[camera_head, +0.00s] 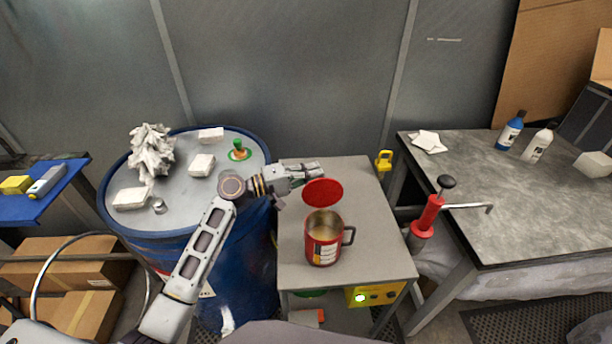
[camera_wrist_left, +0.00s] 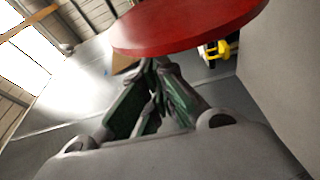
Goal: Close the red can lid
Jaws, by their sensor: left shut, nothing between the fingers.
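The red can (camera_head: 323,250) stands upright on a small grey table, with a white label and a dark handle on its right side. Its red lid (camera_head: 323,192) is raised at the far side of the rim, and the can's opening shows. My left gripper (camera_head: 318,170) is shut and empty just behind the lid, at its upper left edge. In the left wrist view, the lid (camera_wrist_left: 185,25) spans the top, above the shut fingertips (camera_wrist_left: 150,65). I cannot tell whether the fingers touch it. My right gripper is not in view.
The grey table (camera_head: 375,220) has free room around the can. A blue drum (camera_head: 240,265) with white blocks on top stands at the left. A red hand pump (camera_head: 428,215) and a grey workbench (camera_head: 480,210) with bottles stand at the right.

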